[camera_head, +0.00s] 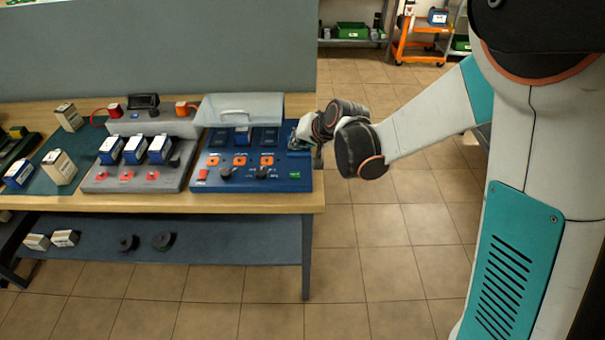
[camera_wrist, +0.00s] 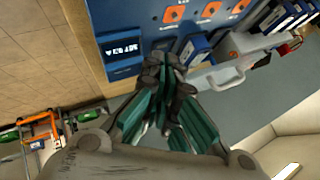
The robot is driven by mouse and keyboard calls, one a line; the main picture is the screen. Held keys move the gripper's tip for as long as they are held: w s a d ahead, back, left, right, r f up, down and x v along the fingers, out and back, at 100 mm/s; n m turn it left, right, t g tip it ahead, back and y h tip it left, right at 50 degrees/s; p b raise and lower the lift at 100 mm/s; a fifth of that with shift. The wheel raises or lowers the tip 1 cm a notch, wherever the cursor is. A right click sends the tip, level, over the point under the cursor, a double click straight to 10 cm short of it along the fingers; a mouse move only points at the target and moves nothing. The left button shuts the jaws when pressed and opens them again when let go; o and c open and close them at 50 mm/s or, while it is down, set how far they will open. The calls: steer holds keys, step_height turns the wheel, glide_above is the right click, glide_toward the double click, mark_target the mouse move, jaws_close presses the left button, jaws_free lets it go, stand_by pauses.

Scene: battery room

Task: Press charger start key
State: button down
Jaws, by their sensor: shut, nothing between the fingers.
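The blue charger (camera_head: 225,183) stands at the right end of the bench with its clear lid (camera_head: 240,110) raised. A green key (camera_head: 294,175) is at its front right corner and a red key (camera_head: 202,174) at its front left. Their labels are too small to read. My gripper (camera_head: 297,142) is shut and empty at the charger's rear right, behind the green key. In the wrist view, my fingertips (camera_wrist: 166,64) are beside the lit display (camera_wrist: 122,50) on the blue panel (camera_wrist: 140,15). I cannot tell whether they touch it. The green key is not visible there.
Orange-marked switches (camera_head: 240,161) and black knobs (camera_head: 226,173) cover the charger's panel. A grey charger (camera_head: 130,182) with several batteries stands to its left. The lid's handle (camera_wrist: 228,77) is close to my fingers. Floor is clear right of the bench (camera_head: 314,200).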

mark_target(298, 173)
steer(key=shift+f, duration=0.1)
stand_by(0.3)
step_height(298, 173, down, 9)
steer(key=b, duration=0.6)
stand_by(1.3)
steer(key=shift+f+b, duration=0.25)
steer(key=shift+b, duration=0.35)
steer(key=shift+f+b, duration=0.35)
stand_by(0.3)
steer(key=shift+r, duration=0.15)
stand_by(0.3)
steer(key=shift+r+p, duration=0.5)
steer(key=shift+r, duration=0.15)
steer(key=shift+r+p, duration=1.65)
steer(key=shift+r, duration=0.85)
